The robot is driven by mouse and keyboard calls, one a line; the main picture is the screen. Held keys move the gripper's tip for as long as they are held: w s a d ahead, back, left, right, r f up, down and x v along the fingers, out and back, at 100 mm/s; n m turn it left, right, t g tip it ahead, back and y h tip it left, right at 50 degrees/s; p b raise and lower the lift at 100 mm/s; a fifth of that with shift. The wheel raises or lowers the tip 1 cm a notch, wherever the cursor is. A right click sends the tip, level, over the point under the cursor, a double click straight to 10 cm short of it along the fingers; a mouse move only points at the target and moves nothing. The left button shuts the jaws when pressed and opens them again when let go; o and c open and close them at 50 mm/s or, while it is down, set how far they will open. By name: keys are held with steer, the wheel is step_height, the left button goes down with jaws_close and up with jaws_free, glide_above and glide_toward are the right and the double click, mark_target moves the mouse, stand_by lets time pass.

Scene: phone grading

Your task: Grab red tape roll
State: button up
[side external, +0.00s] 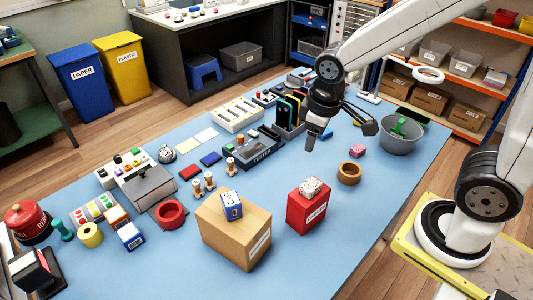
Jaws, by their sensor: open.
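The red tape roll (171,213) lies flat on the blue table, left of the tan cardboard box. It is a thick red ring with its hole facing up. My gripper (341,138) is open, high over the right back part of the table, far to the right of the red roll. Nothing shows between its fingers. A brown ring (349,173) lies below and to the right of my gripper.
The tan box (234,236) with a blue item on top stands right of the red roll. Wooden pegs (210,182) and a grey lidded case (151,188) are behind it. A yellow roll (90,235) lies to the left. The table in front of the roll is clear.

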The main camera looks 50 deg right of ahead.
steer(key=w+a+n+t+h, duration=0.1)
steer(key=w+a+n+h, duration=0.5)
steer(key=w+a+n, duration=0.7)
steer(key=w+a+n+t+h, duration=0.35)
steer(key=a+n+t, duration=0.35)
steer(key=a+n, duration=0.7)
steer(key=m, duration=0.3)
glide_toward(180, 210)
steer(key=shift+w+d+r+y, duration=0.45)
steer(key=shift+d+r, duration=0.1)
steer(key=shift+d, duration=0.15)
steer(key=shift+f, duration=0.6)
steer(key=shift+x, duration=1.3)
steer(key=shift+w, duration=0.1)
